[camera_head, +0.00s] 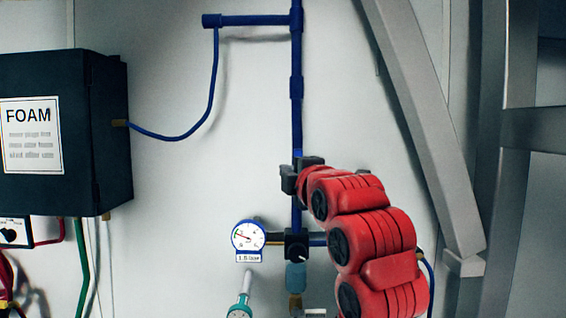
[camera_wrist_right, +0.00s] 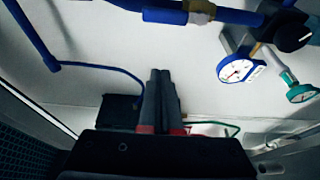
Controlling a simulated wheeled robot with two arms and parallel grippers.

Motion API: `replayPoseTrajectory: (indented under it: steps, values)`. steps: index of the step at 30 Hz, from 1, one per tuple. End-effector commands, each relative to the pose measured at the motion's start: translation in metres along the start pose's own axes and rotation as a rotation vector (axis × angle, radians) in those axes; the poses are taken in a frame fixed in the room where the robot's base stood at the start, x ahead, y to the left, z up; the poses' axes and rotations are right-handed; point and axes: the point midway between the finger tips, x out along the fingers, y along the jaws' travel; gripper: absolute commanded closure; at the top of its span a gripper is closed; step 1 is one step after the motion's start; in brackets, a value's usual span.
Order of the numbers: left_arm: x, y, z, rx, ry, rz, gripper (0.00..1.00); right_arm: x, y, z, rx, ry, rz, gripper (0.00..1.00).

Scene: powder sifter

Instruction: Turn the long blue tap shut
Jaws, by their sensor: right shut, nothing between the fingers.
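A blue pipe (camera_head: 296,120) runs down the white wall in the head view. My right gripper (camera_head: 302,176) is in front of this pipe, and its dark body and red wrist cover part of it. In the right wrist view my right gripper's two dark fingers (camera_wrist_right: 160,73) are together and empty. Blue piping (camera_wrist_right: 225,14) crosses above the fingertips there, with a brighter blue piece (camera_wrist_right: 165,15) beside a tan collar. The fingertips look apart from it. I cannot tell for certain which blue part is the long tap. My left gripper is not in view.
A white gauge (camera_head: 248,236) and a black knob (camera_head: 296,243) are below the gripper. A dark FOAM box (camera_head: 110,130) is at the left. A grey slanted beam (camera_head: 415,110) stands at the right.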

Motion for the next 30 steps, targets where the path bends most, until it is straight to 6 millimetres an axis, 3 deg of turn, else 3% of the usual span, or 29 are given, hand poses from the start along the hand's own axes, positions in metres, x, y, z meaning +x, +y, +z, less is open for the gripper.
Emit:
replayPoseTrajectory:
  steps: [5,18,24,30]
  values:
    - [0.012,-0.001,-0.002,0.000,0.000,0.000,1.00,0.013,0.003,-0.001,-0.006,0.002,-0.010,1.00]
    - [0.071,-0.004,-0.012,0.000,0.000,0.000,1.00,0.102,0.006,-0.001,-0.004,0.002,-0.009,1.00]
    - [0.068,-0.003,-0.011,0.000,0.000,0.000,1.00,0.089,0.001,0.029,-0.005,-0.003,-0.004,1.00]
    - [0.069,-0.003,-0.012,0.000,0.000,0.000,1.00,0.085,0.001,0.037,-0.005,-0.001,-0.002,1.00]
